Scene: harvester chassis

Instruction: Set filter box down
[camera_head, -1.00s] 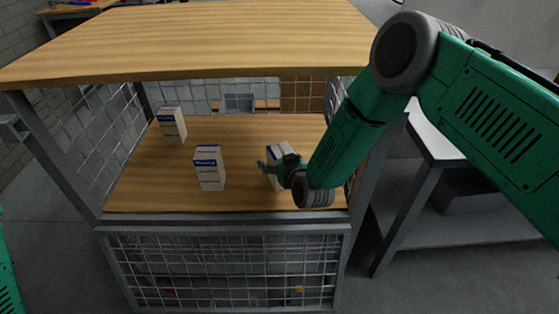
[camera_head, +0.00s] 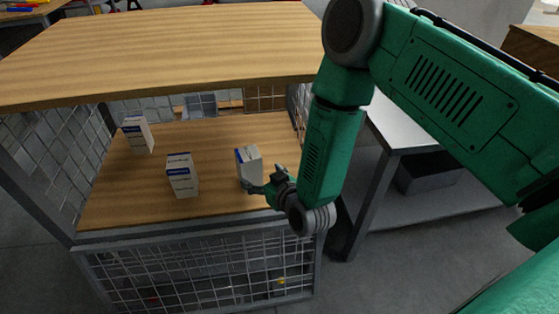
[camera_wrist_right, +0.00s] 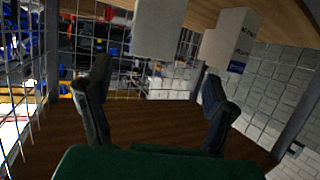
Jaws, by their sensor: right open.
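Three white filter boxes with blue labels stand upright on the lower wooden shelf of the cart. The nearest to my right gripper (camera_head: 262,184) is the right box (camera_head: 249,165). That gripper is open, low at the box's front right side. In the right wrist view, which looks inverted, the two dark fingers (camera_wrist_right: 155,95) are spread apart with nothing between them. A plain box face (camera_wrist_right: 159,30) shows just beyond the tips, and a second box (camera_wrist_right: 230,42) farther off. The other boxes are the middle box (camera_head: 182,176) and the back-left box (camera_head: 138,135). My left gripper is out of view.
The cart's wooden top (camera_head: 170,50) overhangs the lower shelf (camera_head: 215,145). Wire mesh (camera_head: 200,275) closes the front below the shelf, and mesh sides flank it. Grey posts frame the cart. A grey-white table (camera_head: 410,130) stands at the right. Bare shelf lies between the boxes.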

